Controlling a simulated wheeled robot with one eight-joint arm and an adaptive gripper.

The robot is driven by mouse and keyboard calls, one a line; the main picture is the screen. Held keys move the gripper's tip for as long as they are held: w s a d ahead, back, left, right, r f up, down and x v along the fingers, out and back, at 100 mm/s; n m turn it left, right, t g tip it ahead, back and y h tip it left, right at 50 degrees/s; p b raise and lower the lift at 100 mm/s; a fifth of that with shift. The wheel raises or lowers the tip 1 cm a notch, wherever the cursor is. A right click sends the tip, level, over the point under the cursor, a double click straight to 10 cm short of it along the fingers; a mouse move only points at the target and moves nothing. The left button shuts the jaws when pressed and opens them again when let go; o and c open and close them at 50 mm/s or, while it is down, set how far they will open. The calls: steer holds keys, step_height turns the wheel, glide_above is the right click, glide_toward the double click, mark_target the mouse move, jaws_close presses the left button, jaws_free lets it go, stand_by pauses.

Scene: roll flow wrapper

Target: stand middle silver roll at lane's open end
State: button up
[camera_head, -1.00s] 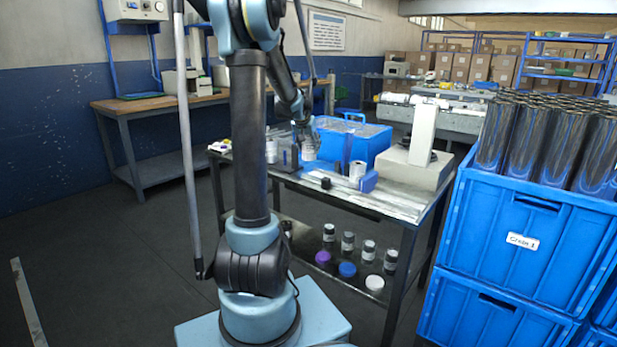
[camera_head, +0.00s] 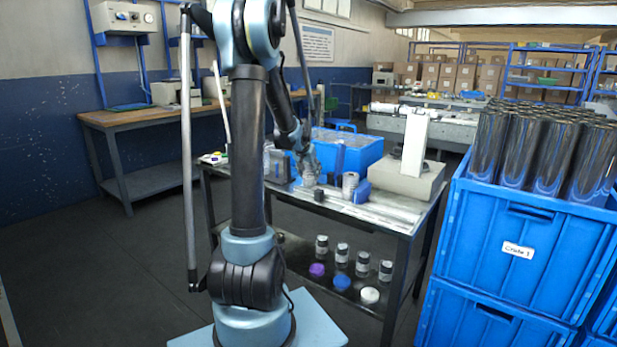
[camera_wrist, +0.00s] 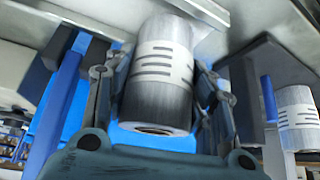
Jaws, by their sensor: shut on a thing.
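My gripper (camera_wrist: 160,105) is shut on a silver roll (camera_wrist: 160,75) with a white, dark-barred label, which fills the middle of the wrist view. A finger lies along each side of the roll. In the head view my gripper (camera_head: 306,165) and the held roll (camera_head: 309,180) are small, over the metal table top. A second silver roll (camera_wrist: 297,118) with the same kind of label stands at the right of the wrist view, apart from the held one. It also shows in the head view (camera_head: 350,184), beside a blue upright block. I cannot tell whether the held roll touches the table.
A large blue bin (camera_head: 362,152) and a pale machine (camera_head: 408,172) stand behind on the table. A small black block (camera_head: 319,195) is near the held roll. The lower shelf holds several jars and coloured lids. Blue crates (camera_head: 500,250) with dark tubes stand at right.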

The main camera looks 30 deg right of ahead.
steer(key=shift+f, duration=0.65)
steer(key=shift+f, duration=0.1)
steer(key=o, duration=1.3)
steer(key=v, duration=1.2)
steer(key=s+a+n+y, duration=0.1)
steer(key=s+a+n, duration=0.15)
steer(key=a, duration=0.95)
steer(key=s+a+f+n+y, duration=0.1)
steer(key=s+a, duration=0.3)
steer(key=a, duration=0.3)
steer(key=s+a+f+n+y, duration=0.1)
steer(key=s+a+n, duration=0.15)
steer(key=a, duration=0.35)
steer(key=s+a+f+n, duration=0.1)
steer(key=s+a+f, duration=0.2)
steer(key=s+a, duration=0.2)
steer(key=s+a+f+n+g+y, duration=0.1)
steer(key=s+a+f+n, duration=0.1)
steer(key=s+a+f, duration=0.2)
steer(key=s+a+f+n+y, duration=0.1)
steer(key=s+a+f, duration=0.2)
steer(key=s+a, duration=0.3)
steer(key=shift+s+a+f+n+g, duration=0.1)
steer(key=shift+s+f+n+g, duration=0.1)
steer(key=shift+s, duration=0.7)
steer(key=shift+s+a+f+n+g, duration=0.1)
steer(key=shift+s+f+n+g, duration=0.1)
steer(key=shift+s, duration=0.65)
